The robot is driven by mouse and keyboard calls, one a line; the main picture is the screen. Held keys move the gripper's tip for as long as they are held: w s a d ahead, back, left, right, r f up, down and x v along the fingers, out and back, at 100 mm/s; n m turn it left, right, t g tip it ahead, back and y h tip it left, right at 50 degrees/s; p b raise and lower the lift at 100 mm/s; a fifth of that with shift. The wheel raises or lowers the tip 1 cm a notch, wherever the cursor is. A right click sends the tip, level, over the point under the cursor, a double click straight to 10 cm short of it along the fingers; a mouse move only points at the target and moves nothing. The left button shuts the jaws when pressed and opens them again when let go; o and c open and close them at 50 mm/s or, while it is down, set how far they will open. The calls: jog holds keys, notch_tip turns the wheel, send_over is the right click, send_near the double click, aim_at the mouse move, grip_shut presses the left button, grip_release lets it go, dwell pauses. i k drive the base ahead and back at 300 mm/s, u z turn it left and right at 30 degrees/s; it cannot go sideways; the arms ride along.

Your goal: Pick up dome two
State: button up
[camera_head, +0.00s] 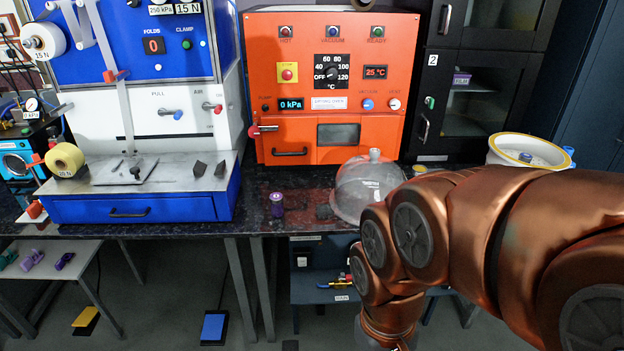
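One clear dome (352,190) with a grey knob on top stands on the dark speckled bench, in front of the orange oven. A small label on the dome is too small to read, so I cannot tell whether it is dome two. My copper-coloured arm comes in from the right and covers the dome's lower right part. The arm bends down past the bench front to the bottom edge of the picture. My gripper itself is out of view below that edge.
The orange vacuum oven (330,90) stands behind the dome. A small purple-topped canister (277,203) is left of it. A blue and white press (140,120) fills the left bench. A white round tub (530,150) stands at right behind my arm. A black cabinet (480,90) is at back right.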

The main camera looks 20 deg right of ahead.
aim_at(363, 181)
jog(key=u, duration=0.15)
jog(key=i, duration=1)
